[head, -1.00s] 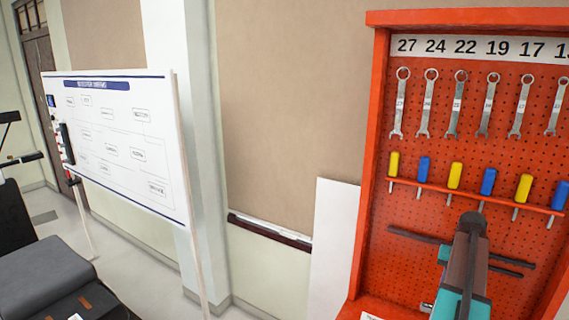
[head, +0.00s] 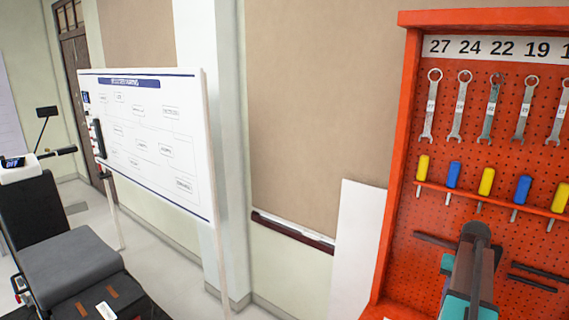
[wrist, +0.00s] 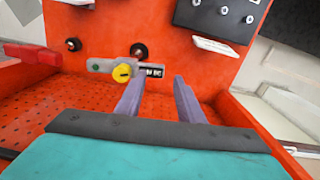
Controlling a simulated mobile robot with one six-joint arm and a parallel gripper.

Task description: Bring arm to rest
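My gripper (wrist: 158,82) shows in the wrist view as two purple-grey fingers with a clear gap between them. It is open, and nothing is held in the gap. Beyond the fingertips, a grey metal piece with a yellow round part (wrist: 122,73) and a small marked strip sits against an orange panel. I cannot tell how far it is from the fingers. In the head view, my teal and brown arm (head: 470,275) stands in front of the orange tool board (head: 408,150); the fingers cannot be made out there.
Several wrenches (head: 431,106) and yellow and blue handled tools (head: 453,174) hang on the board. A whiteboard (head: 150,140) on a stand and a grey seat (head: 68,260) are at the left. A red object (wrist: 32,54) is left in the wrist view.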

